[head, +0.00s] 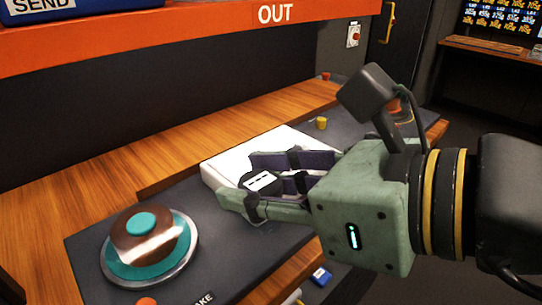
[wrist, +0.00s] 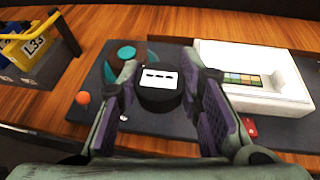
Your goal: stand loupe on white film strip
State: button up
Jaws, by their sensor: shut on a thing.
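My gripper (head: 264,192) is shut on a round black piece with a white top and dark dashes, which I take to be the loupe (head: 262,181). In the wrist view the loupe (wrist: 160,83) sits upright between the two purple-padded fingers (wrist: 158,98). A white light box (wrist: 290,92) stands to its right, and its near side shows behind my gripper in the head view (head: 216,171). On the box lies a strip with small coloured squares (wrist: 242,79); I cannot make out a white strip. The loupe is left of this strip. Its underside is hidden.
A brown and teal trackball (head: 147,236) sits in a ring on the dark panel (head: 85,245). An orange knob (wrist: 83,98) stands near the panel's left edge. A yellow piece marked L33 (wrist: 30,48) is at far left. An orange OUT shelf (head: 200,35) overhangs the back.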

jog(key=w+p, duration=0.1)
jog(key=w, duration=0.4)
jog(key=w+d+f+p, duration=0.1)
jog(key=w, duration=0.4)
jog(key=w+p, duration=0.1)
jog(key=w, duration=0.4)
jog(key=shift+w+d+f, duration=0.2)
jog(key=shift+w+d, duration=0.05)
jog(key=shift+w+f+p, duration=0.1)
jog(key=shift+f+p, duration=0.05)
jog(key=shift+p, duration=0.15)
jog(key=shift+f+p, duration=0.4)
jog(key=shift+f, duration=1.3)
jog(key=shift+f+b, duration=0.2)
jog(key=shift+b, duration=0.15)
jog(key=o, duration=1.2)
jog(key=shift+r, duration=0.1)
jog(key=shift+c, duration=0.2)
jog(key=shift+r, duration=0.1)
jog(key=shift+r+p, duration=0.2)
jog(key=shift+p, duration=0.3)
jog(key=b+v, duration=0.3)
jog(key=v, duration=0.9)
